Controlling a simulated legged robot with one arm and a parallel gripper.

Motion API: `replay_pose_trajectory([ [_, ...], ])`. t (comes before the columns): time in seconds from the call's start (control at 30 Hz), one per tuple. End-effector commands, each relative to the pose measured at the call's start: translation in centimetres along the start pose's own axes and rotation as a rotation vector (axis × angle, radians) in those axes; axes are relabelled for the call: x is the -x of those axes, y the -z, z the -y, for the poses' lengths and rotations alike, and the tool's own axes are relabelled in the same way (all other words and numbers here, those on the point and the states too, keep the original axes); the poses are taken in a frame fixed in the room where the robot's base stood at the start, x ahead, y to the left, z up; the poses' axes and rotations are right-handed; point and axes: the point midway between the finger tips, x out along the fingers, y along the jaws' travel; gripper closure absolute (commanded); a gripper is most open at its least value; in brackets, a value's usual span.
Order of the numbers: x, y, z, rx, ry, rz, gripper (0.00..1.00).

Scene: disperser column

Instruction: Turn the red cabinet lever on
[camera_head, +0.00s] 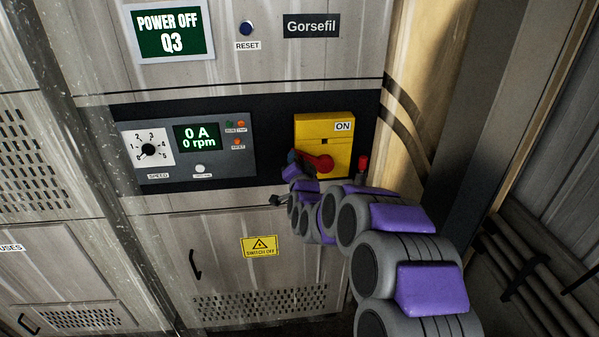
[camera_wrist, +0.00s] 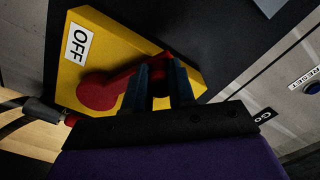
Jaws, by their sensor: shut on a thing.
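The red lever (camera_head: 322,163) is on a yellow switch box (camera_head: 335,140) on the cabinet front. Its round hub is right of my gripper (camera_head: 297,164) in the head view, and its handle runs left to my fingers. An ON label (camera_head: 343,127) is at the box's upper right. In the wrist view, the lever (camera_wrist: 100,91) reaches from its hub to between the two dark fingers of my gripper (camera_wrist: 161,72), which are shut on the handle. An OFF label (camera_wrist: 79,45) shows on the yellow box (camera_wrist: 135,42) there. My fingers hide part of the handle.
The control panel (camera_head: 188,150) left of the box reads 0 A and 0 rpm. A green display (camera_head: 172,30) above reads POWER OFF Q3. A small red part (camera_head: 362,164) is just right of the box. Pipes (camera_head: 540,270) run at the right.

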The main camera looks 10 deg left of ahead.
Motion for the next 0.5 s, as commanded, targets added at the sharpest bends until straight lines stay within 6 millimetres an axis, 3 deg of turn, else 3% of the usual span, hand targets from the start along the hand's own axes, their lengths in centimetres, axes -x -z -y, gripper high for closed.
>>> replay_pose_trajectory([
  [0.5,0.1,5.3,-0.3,-0.498,0.002,-0.007,1.0],
])
